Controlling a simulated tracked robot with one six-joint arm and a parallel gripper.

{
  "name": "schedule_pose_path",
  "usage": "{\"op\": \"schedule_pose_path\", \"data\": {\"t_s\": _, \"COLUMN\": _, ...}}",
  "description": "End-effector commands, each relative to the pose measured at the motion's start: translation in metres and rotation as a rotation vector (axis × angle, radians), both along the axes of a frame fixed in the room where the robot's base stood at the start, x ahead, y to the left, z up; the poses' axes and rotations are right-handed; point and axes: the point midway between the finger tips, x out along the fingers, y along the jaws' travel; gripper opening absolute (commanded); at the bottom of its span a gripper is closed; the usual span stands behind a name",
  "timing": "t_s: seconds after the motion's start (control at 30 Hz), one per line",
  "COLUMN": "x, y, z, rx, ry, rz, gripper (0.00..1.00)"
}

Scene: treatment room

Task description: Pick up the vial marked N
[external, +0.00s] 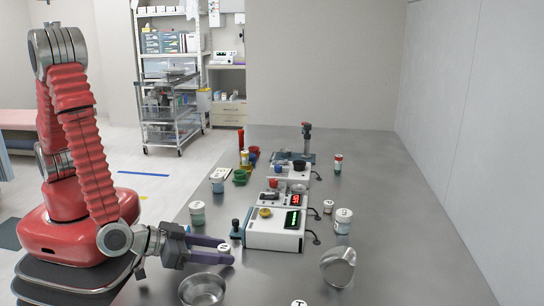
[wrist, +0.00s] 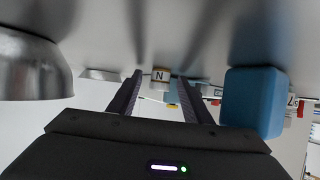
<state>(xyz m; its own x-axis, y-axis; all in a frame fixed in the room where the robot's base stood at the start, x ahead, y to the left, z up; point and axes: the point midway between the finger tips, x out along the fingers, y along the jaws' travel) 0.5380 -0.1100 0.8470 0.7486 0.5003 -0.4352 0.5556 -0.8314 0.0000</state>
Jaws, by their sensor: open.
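The vial marked N (wrist: 161,76) shows its label in the wrist view, between and beyond my finger tips. In the external view a white-topped vial (external: 224,247) stands on the steel table between the fingers, partly hidden by them; its mark is hard to read there. My gripper (external: 229,251) is open, low over the table, with one finger on each side of this vial. Both dark fingers of my gripper (wrist: 161,80) also show in the wrist view, spread apart. I cannot tell whether either finger touches the vial.
A steel bowl (external: 203,291) sits close in front of my gripper. A blue block (wrist: 253,102) is near the right finger in the wrist view. A white device with a green display (external: 275,232) stands just beyond the fingertips. A tilted metal cup (external: 338,268) lies farther right.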

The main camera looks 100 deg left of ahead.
Motion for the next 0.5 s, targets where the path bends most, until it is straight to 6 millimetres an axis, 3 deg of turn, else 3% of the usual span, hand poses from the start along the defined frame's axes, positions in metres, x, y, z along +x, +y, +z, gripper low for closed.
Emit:
{"op": "schedule_pose_path", "data": {"t_s": 0.1, "x": -0.0001, "y": -0.0001, "z": 0.0, "rx": 0.0, "ry": 0.0, "rz": 0.0, "gripper": 0.44}}
{"op": "schedule_pose_path", "data": {"t_s": 0.5, "x": -0.0001, "y": -0.0001, "z": 0.0001, "rx": 0.0, "ry": 0.0, "rz": 0.0, "gripper": 0.16}}
